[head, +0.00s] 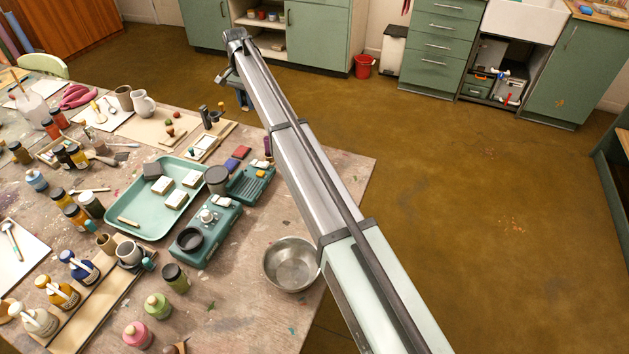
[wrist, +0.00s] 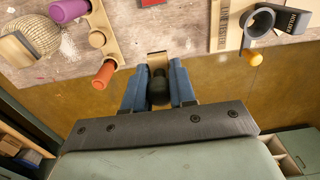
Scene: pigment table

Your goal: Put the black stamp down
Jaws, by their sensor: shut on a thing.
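The black stamp (wrist: 158,90) shows in the wrist view as a dark rounded handle with a tan block at its far end. My gripper (wrist: 159,80) is shut on it, with a blue finger on either side. In the head view my gripper (head: 243,98) is at the far edge of the table, partly hidden by my arm, and the stamp cannot be made out there. In the wrist view a wooden holder (wrist: 99,38) lies on the table just left of the stamp, with a purple stamp (wrist: 68,9) and an orange stamp (wrist: 104,74) at it.
The paint-marked table (head: 345,172) ends close to my gripper, with floor beyond. A teal tray (head: 148,232) with pale blocks, a teal device (head: 205,238) and a metal bowl (head: 291,265) stand nearer. A ball of twine (wrist: 36,36) and a dark ring-shaped thing (wrist: 258,22) flank the holder area.

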